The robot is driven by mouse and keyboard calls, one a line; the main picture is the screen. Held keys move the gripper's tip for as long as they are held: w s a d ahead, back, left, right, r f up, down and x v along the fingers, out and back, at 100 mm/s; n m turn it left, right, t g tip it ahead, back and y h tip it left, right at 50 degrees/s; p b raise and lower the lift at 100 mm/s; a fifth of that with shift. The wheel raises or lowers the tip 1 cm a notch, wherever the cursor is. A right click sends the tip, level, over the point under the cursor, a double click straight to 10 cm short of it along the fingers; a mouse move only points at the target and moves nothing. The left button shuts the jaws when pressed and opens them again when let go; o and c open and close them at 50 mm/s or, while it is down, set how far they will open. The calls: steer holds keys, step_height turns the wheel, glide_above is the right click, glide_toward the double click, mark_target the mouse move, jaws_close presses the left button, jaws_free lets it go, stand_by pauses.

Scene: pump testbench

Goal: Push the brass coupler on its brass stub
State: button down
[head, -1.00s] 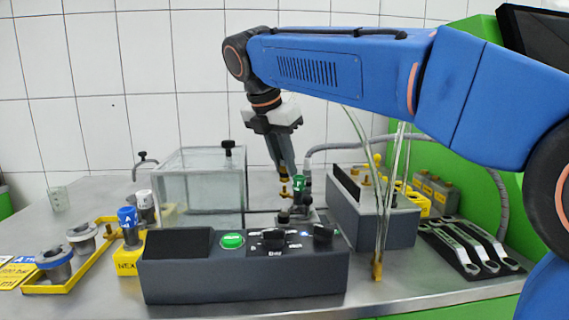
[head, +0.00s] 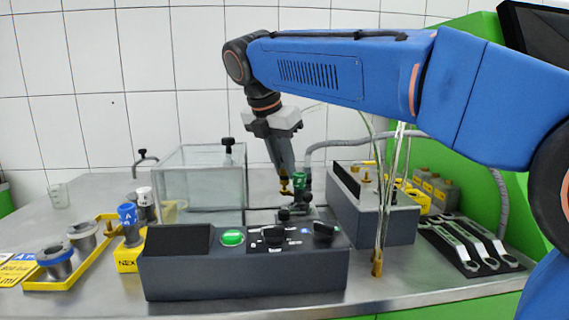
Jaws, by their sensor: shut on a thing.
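My gripper (head: 283,172) reaches down behind the control box, between the clear tank and the grey block. Its fingers are shut on a small brass coupler (head: 285,187), of which only a little shows. The coupler is beside a green-topped fitting (head: 299,180). The brass stub under it cannot be told apart from the coupler at this size, so I cannot tell how far the coupler is on it. A thin clear hose arcs rightward from near my gripper.
The dark control box (head: 245,272) with a green button stands in front. The clear tank (head: 200,185) is left and the grey block (head: 372,217) right. Another brass end (head: 377,263) hangs at the front. Wrenches (head: 470,245) lie right; a yellow tray (head: 50,285) is left.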

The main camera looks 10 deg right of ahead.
steer(key=shift+f, duration=0.7)
stand_by(1.3)
steer(key=c, duration=1.5)
jaws_free()
steer(key=shift+c, duration=0.2)
steer(key=shift+r, duration=1.9)
steer(key=shift+s+d+r, duration=0.15)
steer(key=shift+r, duration=1.5)
